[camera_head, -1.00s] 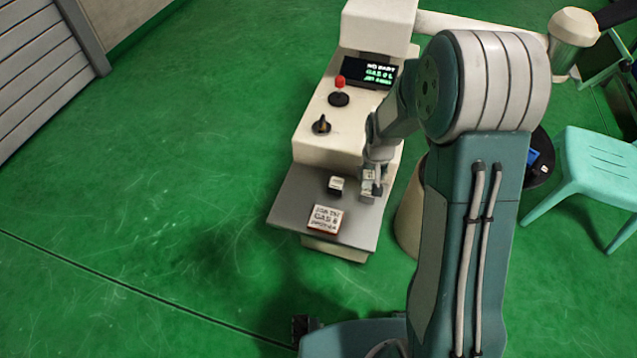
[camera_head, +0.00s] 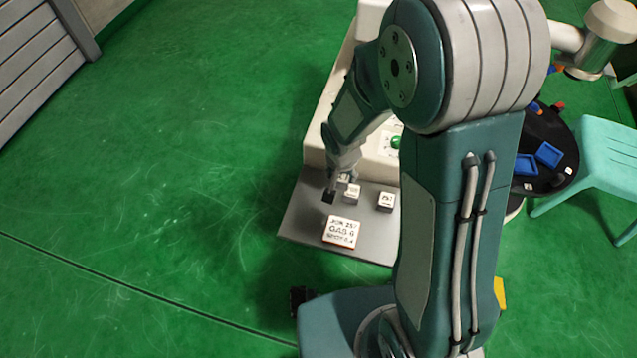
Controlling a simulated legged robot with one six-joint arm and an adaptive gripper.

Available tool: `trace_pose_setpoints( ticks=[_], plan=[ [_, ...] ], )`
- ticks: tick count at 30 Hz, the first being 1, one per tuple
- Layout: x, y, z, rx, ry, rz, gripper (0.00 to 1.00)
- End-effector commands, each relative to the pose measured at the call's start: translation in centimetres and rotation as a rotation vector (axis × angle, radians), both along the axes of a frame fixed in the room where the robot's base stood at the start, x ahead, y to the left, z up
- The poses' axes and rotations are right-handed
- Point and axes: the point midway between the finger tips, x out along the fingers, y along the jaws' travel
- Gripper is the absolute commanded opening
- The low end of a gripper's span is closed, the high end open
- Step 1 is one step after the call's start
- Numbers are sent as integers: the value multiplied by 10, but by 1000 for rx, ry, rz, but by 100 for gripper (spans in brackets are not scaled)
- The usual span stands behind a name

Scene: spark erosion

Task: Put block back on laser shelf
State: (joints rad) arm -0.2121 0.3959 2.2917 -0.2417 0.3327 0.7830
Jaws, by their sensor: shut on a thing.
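The grey laser shelf (camera_head: 300,225) juts from the front of a cream machine (camera_head: 318,140). My gripper (camera_head: 336,188) is low over the shelf's back left part, shut on a small white block (camera_head: 344,178) that its fingers partly hide. A second small white block (camera_head: 352,193) is just right of the gripper. A third (camera_head: 386,201) stands farther right on the shelf, with dark marks on it. I cannot tell whether the held block touches the shelf.
A white lettered plate (camera_head: 341,231) lies near the shelf's front. A green button (camera_head: 397,142) is on the machine. A black round table (camera_head: 545,185) with blue trays and a turquoise chair (camera_head: 600,160) stand to the right. The green floor (camera_head: 170,190) at left is clear.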

Motion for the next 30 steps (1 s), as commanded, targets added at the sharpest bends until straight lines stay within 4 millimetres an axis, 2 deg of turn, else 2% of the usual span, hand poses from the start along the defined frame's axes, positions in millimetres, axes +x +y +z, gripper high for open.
trace_pose_setpoints(
  ticks=[3, 13, 19, 25, 30],
  plan=[
    [13, 19, -11, 2, 0, 3, 3],
    [34, 53, -57, 0, 0, 0, 3],
    [40, 62, -71, 1, -1, 0, 3],
    [40, 60, -97, 0, 1, -1, 3],
    [41, 60, -100, 3, -3, -1, 3]
  ],
)
